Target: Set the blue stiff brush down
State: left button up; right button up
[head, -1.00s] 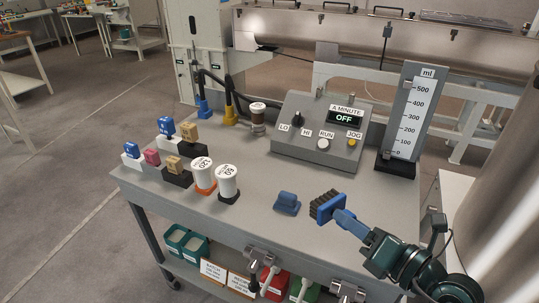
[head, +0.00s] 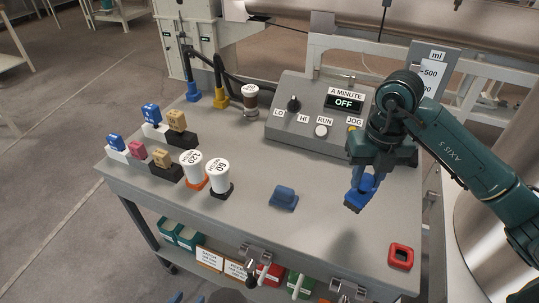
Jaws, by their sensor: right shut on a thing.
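The blue stiff brush (head: 359,192) is in my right gripper (head: 368,174), over the right part of the grey cart top (head: 310,235). Its dark bristle end points down. A shadow lies on the top below it, and it looks raised, with a gap I cannot measure. The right gripper is shut on the brush, and its fingers partly hide it. Two blue tips at the bottom edge look like the spread fingers of my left gripper (head: 187,298), open and empty, in front of the cart.
A blue block (head: 284,197) lies left of the brush, and a red square ring (head: 401,256) lies near the front right. The control box (head: 318,122) stands behind. White-topped cups (head: 217,176) and small coloured blocks (head: 137,152) fill the left. The front middle is clear.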

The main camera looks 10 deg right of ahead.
jog(key=shift+d+r, duration=0.25)
jog(key=shift+d, duration=0.15)
notch_tip(320, 180, down, 10)
jog(key=shift+p, duration=0.3)
jog(key=o, duration=0.9)
notch_tip(320, 180, up, 12)
jog(key=shift+r, duration=0.1)
dwell(0.4)
